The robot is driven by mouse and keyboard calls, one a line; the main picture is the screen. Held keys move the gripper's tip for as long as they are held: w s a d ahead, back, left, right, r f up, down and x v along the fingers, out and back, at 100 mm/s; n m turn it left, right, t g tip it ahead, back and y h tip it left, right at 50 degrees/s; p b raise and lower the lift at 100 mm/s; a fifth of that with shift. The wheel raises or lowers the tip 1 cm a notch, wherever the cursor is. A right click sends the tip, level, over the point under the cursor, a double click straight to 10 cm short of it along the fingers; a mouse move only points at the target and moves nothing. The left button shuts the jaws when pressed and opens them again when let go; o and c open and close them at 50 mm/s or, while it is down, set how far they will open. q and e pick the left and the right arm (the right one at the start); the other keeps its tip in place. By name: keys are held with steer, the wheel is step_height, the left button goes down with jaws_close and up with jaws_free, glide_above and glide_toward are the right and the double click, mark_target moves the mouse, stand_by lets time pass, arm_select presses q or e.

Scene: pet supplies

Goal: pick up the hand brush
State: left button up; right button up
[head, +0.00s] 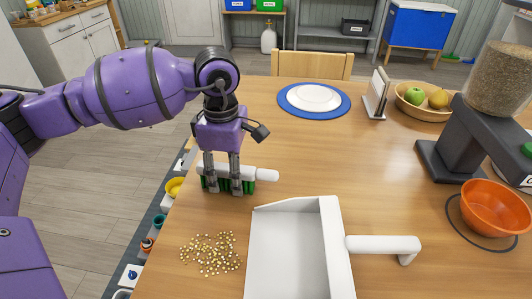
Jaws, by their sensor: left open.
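The hand brush (267,175) has a white handle and green bristles. It rests on the wooden table (400,190) near the left edge, its handle pointing right. My left gripper (224,188) is directly above the brush, pointing down, with its fingers at the brush and hiding part of it. The gripper is open; I cannot tell whether the fingers touch the brush. My right gripper is not in view.
A white dustpan (287,250) with a handle and a pile of kibble (210,254) lie in front of the brush. An orange bowl (492,210) is under a dispenser (463,140) at right. A white plate (314,98) is at back. The table's middle is clear.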

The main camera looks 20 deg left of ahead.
arm_select(q)
jaws_close()
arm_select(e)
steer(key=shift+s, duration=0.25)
arm_select(q)
steer(key=shift+r, duration=0.1)
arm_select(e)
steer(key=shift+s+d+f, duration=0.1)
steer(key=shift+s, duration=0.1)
